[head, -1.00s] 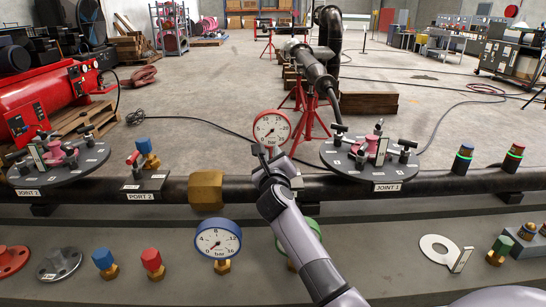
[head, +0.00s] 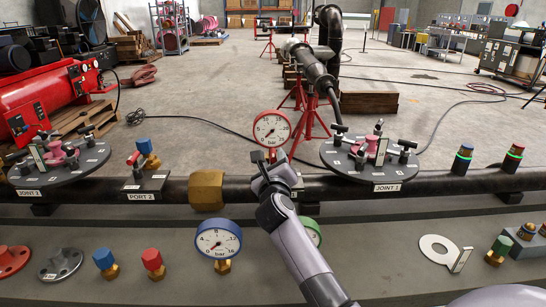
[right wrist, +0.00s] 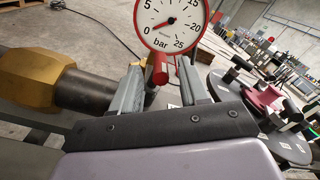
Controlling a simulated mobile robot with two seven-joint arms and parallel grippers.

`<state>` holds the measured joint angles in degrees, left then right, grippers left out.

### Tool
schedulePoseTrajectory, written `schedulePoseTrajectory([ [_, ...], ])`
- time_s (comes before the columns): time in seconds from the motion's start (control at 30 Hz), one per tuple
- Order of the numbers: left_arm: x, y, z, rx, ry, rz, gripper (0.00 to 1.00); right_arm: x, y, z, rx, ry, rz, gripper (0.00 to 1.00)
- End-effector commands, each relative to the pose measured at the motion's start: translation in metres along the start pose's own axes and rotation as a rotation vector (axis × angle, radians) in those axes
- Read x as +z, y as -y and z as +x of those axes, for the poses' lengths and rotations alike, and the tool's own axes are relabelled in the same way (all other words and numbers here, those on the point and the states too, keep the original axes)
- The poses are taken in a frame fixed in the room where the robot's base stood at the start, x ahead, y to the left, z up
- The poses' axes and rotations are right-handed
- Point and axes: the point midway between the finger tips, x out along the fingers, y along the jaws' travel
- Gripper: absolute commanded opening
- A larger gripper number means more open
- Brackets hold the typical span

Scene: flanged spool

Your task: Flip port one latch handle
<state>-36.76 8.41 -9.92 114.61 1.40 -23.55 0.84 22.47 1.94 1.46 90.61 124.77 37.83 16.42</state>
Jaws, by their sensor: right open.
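A red-rimmed gauge (head: 271,128) stands above the dark pipe in the head view. Just below it a red handle (head: 281,156) shows partly behind my right gripper (head: 264,167). In the right wrist view the red handle (right wrist: 160,70) stands below the gauge (right wrist: 171,20), between the two grey fingers of my right gripper (right wrist: 162,82) as seen from there. The fingers are apart, with the handle near their tips. I cannot tell whether they touch it. The base of this port and any label are hidden by my arm. My left gripper is not in view.
A brass-coloured collar (head: 206,190) sits on the pipe to the left, beyond it a plate labelled PORT 2 (head: 142,197) with another red handle. The round JOINT 1 flange plate (head: 340,165) is close on the right. A blue-rimmed gauge (head: 218,240) stands in front.

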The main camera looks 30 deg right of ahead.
Motion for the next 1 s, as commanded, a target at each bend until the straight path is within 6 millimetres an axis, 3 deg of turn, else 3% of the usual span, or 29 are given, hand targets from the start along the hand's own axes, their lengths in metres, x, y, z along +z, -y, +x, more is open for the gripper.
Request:
schedulePoseTrajectory([
  [0.3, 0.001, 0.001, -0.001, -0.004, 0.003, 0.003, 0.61, 0.0, -0.001, -0.039, 0.001, -0.001, 0.0, 0.44],
  [0.77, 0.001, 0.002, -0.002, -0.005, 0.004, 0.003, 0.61, 0.0, 0.0, -0.046, -0.001, 0.002, -0.004, 0.44],
  [0.87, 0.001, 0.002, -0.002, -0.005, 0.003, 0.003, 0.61, 0.005, 0.003, -0.049, -0.012, 0.044, -0.04, 0.44],
  [1.0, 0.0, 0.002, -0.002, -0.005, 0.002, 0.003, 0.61, 0.027, 0.008, -0.068, -0.046, 0.222, -0.198, 0.44],
])
